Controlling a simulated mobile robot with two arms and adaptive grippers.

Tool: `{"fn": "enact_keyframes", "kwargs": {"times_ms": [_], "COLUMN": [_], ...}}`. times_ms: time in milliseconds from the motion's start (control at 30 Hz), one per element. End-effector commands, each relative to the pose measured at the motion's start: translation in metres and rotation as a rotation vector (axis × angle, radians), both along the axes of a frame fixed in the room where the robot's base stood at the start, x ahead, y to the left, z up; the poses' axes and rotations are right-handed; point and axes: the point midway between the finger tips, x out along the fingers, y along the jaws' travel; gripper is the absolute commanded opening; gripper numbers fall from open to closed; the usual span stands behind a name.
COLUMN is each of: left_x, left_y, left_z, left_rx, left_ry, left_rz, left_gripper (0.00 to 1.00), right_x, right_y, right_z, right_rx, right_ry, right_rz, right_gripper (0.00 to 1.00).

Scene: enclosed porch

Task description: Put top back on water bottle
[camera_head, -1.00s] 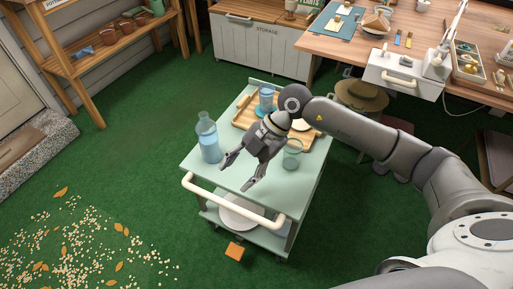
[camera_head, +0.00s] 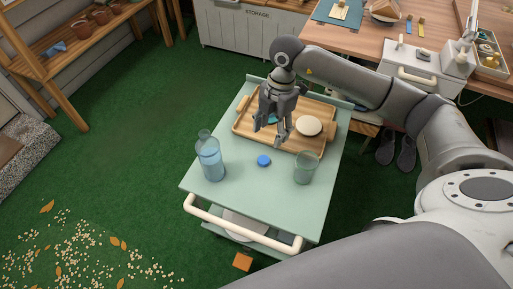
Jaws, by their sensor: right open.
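A clear water bottle (camera_head: 209,158) with blue-tinted water stands upright at the left of the pale green cart top (camera_head: 225,192). Its neck looks uncapped. A small blue cap (camera_head: 264,160) lies on the cart to the right of the bottle, in front of the tray. My right gripper (camera_head: 269,133) is open and empty, pointing down over the tray's left part, a little behind the cap. Its arm comes in from the right. My left gripper is not in view.
A wooden tray (camera_head: 318,107) holds a round pale item (camera_head: 308,125) and something blue partly hidden by my gripper. An empty glass (camera_head: 305,168) stands right of the cap. A cream handle (camera_head: 240,221) runs along the cart's front. A desk (camera_head: 345,48) is behind right.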

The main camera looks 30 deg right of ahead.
Motion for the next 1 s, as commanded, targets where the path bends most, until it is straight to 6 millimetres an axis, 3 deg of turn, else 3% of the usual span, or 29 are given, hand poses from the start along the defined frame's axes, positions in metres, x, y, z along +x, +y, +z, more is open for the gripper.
{"fn": "enact_keyframes", "kwargs": {"times_ms": [333,700,1000], "left_x": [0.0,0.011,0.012], "left_y": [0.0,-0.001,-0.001], "left_z": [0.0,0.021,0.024], "left_rx": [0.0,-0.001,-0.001], "left_ry": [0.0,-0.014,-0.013], "left_rz": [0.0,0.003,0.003], "left_gripper": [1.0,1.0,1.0], "right_x": [0.0,-0.003,-0.003], "right_y": [0.001,0.009,0.009], "right_z": [-0.002,-0.052,-0.056], "right_rx": [0.002,0.002,0.002], "right_ry": [0.001,0.002,0.001], "right_rz": [0.001,0.0,0.001], "right_gripper": [0.57,0.57,0.57]}}
